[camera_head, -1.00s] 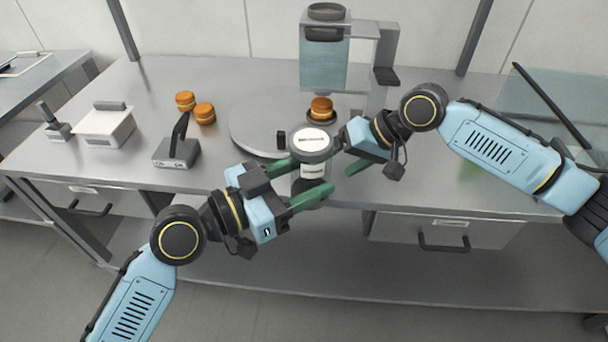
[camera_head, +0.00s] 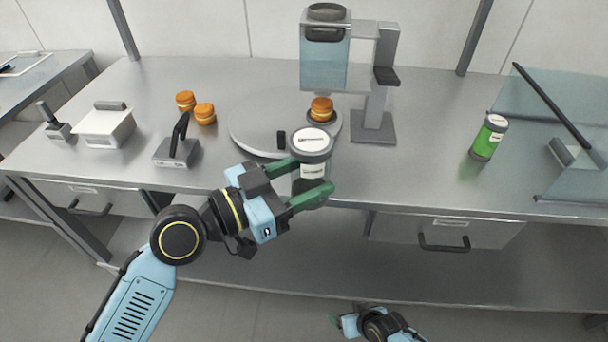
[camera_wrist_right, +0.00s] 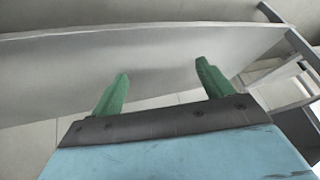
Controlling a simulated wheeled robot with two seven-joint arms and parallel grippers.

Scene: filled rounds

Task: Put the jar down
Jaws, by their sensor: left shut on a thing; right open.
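The jar (camera_head: 312,143) has a grey lid with a white label on top and a white label on its side. My left gripper (camera_head: 311,180) is shut on it, with one green finger on each side. The jar looks upright at the front part of the steel counter, before the round plate. Its lower part is partly hidden by the fingers, and I cannot tell whether its base is clear of the counter. My right gripper (camera_head: 338,321) is low in front of the counter, at the bottom of the head view. In the right wrist view it (camera_wrist_right: 161,72) is open and empty.
A round plate (camera_head: 243,128) and a dispenser (camera_head: 325,62) with a filled round (camera_head: 321,108) stand behind the jar. Two more rounds (camera_head: 204,113) sit at left, near a black-handled press (camera_head: 177,150). A green jar (camera_head: 489,138) stands at right. The counter (camera_head: 420,170) between is clear.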

